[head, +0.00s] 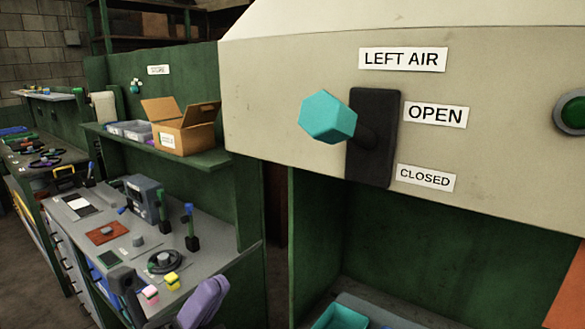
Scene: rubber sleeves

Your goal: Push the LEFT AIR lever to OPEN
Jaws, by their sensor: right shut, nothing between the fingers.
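The LEFT AIR lever sits on the beige panel (280,95). It has a turquoise six-sided knob (328,117) on a short dark arm, which comes out of a black upright plate (376,105). The knob stands out toward me, left of the plate. Its height in the picture is about that of the OPEN label (435,113). The CLOSED label (426,179) is lower, and the LEFT AIR label (402,59) is above the plate. I cannot make out either gripper in this view, and nothing is seen touching the knob.
A green round button (573,112) is at the panel's right edge. Below the panel is a green recess with a turquoise tray (340,316). At left, a grey bench holds small parts, with an open cardboard box (185,132) above it. Space around the knob looks clear.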

